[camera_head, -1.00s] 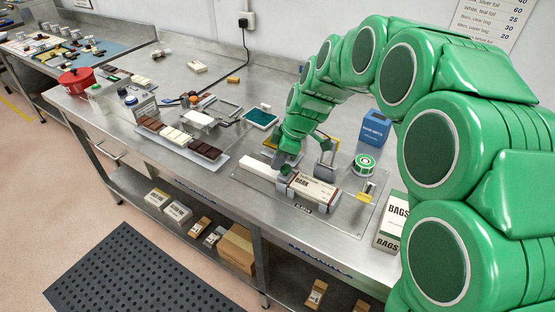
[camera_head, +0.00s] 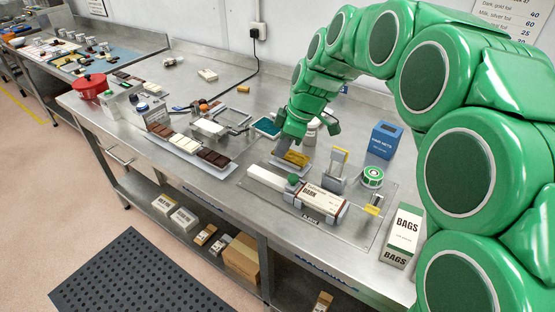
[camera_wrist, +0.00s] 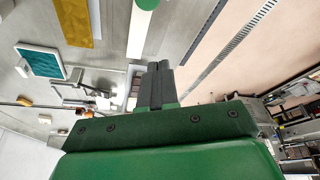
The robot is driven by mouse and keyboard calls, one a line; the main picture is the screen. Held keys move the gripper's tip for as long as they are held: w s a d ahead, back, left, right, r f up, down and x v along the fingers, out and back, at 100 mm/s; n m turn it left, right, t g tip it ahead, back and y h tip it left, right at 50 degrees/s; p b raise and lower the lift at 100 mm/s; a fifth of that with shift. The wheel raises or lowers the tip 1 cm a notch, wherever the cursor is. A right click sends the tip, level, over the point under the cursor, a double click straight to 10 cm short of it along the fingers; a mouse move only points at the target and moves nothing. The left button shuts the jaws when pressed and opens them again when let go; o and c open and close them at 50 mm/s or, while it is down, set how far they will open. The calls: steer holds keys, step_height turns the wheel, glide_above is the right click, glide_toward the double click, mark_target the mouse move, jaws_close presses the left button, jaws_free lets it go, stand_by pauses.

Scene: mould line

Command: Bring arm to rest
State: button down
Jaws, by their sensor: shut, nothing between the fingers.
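My green arm reaches in from the right of the head view and bends down over the bench. My gripper (camera_head: 281,150) is raised behind the device holding the white "DARK" box (camera_head: 318,204), apart from the box. In the wrist view, the two grey fingers of my gripper (camera_wrist: 158,66) are together, with nothing between them. The green-topped end of the device (camera_wrist: 147,4) shows beyond them.
The steel bench (camera_head: 225,192) holds a tray of chocolate bars (camera_head: 189,144), a blue hair-net box (camera_head: 383,139), a green tape roll (camera_head: 372,177) and a bags box (camera_head: 402,235) near the arm. A yellow piece (camera_head: 296,158) lies close under my gripper.

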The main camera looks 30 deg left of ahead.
steer(key=shift+v, duration=1.1)
steer(key=s+d+r+m+h, duration=0.15)
steer(key=d+m, duration=0.25)
steer(key=d, duration=0.6)
steer(key=s+d+m, duration=0.3)
steer(key=d+m, duration=0.1)
steer(key=d, duration=0.6)
steer(key=s+d+r+m+h, duration=0.1)
steer(key=s+d+m, duration=0.25)
steer(key=d, duration=0.65)
steer(key=s+d+f+m, duration=0.1)
steer(key=s+d+m, duration=0.5)
steer(key=s+d, duration=0.2)
steer(key=s+d+f+m+h, duration=0.1)
steer(key=s+d+f+m, duration=0.1)
steer(key=s+d+m, duration=0.4)
steer(key=s+d, duration=0.3)
steer(key=shift+s+d+f, duration=0.2)
steer(key=shift+d+f, duration=0.1)
steer(key=shift+d, duration=0.1)
steer(key=c, duration=1.8)
jaws_free()
